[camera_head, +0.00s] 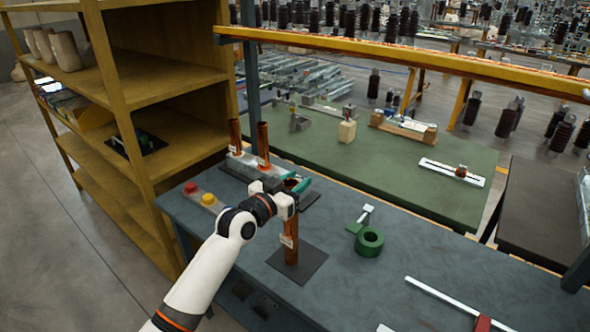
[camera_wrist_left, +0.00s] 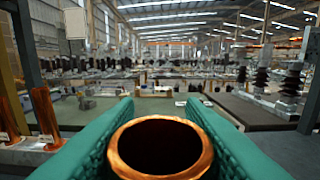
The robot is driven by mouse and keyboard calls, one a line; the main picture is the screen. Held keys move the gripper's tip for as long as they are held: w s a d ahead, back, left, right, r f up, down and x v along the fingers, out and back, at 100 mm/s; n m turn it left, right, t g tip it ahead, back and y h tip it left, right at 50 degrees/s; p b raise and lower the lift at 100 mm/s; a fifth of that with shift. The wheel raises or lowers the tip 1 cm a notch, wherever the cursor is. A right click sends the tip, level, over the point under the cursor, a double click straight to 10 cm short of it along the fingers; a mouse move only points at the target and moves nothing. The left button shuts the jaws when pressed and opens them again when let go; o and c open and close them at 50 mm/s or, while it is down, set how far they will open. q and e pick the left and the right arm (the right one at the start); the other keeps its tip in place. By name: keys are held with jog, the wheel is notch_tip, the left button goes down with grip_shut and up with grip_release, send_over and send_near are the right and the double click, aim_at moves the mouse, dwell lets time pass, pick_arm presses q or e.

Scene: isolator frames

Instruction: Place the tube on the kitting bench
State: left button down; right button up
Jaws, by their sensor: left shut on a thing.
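My left gripper (camera_head: 290,190) is shut on an upright copper tube (camera_head: 291,240) over a dark square mat (camera_head: 297,264) on the grey-blue bench (camera_head: 350,290). The tube's lower end appears to be at the mat; I cannot tell whether it touches. In the left wrist view the tube's round open rim (camera_wrist_left: 160,145) sits between the green finger pads. Two more copper tubes (camera_head: 263,143) stand upright in a holder at the back left of the bench; they also show in the left wrist view (camera_wrist_left: 46,115). My right gripper is not in view.
A red and a yellow button (camera_head: 208,199) sit on the bench's left edge. A green tape roll (camera_head: 369,242) lies right of the mat, and a white bar (camera_head: 455,302) further right. A wooden shelf (camera_head: 150,90) stands at left. A green table (camera_head: 400,165) lies behind.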

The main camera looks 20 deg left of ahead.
pick_arm(q)
jog(key=shift+f, duration=0.65)
jog(key=c, duration=1.3)
grip_release()
jog(key=shift+f, duration=0.3)
jog(key=shift+c, duration=0.2)
jog(key=o, duration=0.4)
jog(key=shift+s, duration=0.1)
jog(key=shift+r, duration=0.1)
jog(key=b+v, duration=0.2)
jog(key=v, duration=1)
jog(key=shift+r+b, duration=0.15)
jog(key=shift+b, duration=0.25)
